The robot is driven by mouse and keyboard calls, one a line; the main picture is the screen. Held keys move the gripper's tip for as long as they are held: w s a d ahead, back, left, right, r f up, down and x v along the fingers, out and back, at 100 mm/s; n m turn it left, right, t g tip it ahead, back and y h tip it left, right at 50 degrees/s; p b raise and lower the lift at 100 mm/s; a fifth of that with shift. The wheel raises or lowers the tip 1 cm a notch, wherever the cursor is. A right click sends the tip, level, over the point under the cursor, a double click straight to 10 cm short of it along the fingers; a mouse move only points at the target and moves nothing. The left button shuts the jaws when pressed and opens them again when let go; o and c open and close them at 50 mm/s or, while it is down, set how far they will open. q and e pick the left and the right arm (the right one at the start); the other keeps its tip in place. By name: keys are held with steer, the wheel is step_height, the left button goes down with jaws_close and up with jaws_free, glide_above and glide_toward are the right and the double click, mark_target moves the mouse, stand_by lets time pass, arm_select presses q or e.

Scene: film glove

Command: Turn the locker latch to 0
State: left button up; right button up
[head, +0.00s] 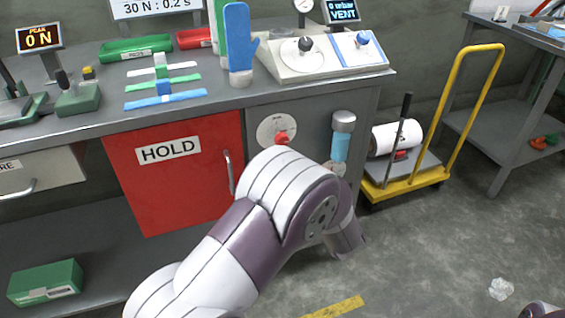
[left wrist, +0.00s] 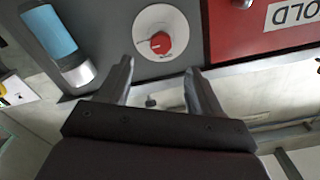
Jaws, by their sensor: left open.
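The locker latch is a red knob (head: 282,138) on a round white dial (head: 267,131), on the grey panel right of the red locker door (head: 190,195) marked HOLD. In the left wrist view the red knob (left wrist: 161,43) sits on the white dial (left wrist: 165,18), with a pale mark on the knob's left side. The dial's markings are too small to read. My left gripper (left wrist: 160,78) is open and empty, its two fingers apart and short of the knob in that view. In the head view my left arm hides this gripper. My right gripper is not in view.
A blue cylinder dispenser (head: 341,145) is mounted right of the dial; it also shows in the left wrist view (left wrist: 48,35). The door handle (head: 229,172) is left of the dial. A yellow cart (head: 405,188) stands right of the bench. Several items cover the bench top.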

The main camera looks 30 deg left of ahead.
mark_target(283, 141)
arm_select(q)
steer(key=b+x, duration=0.3)
steer(key=x, duration=0.8)
steer(key=shift+a, duration=0.15)
steer(key=shift+w+a+r, duration=0.15)
steer(key=shift+w+a, duration=0.2)
steer(key=c, duration=1.1)
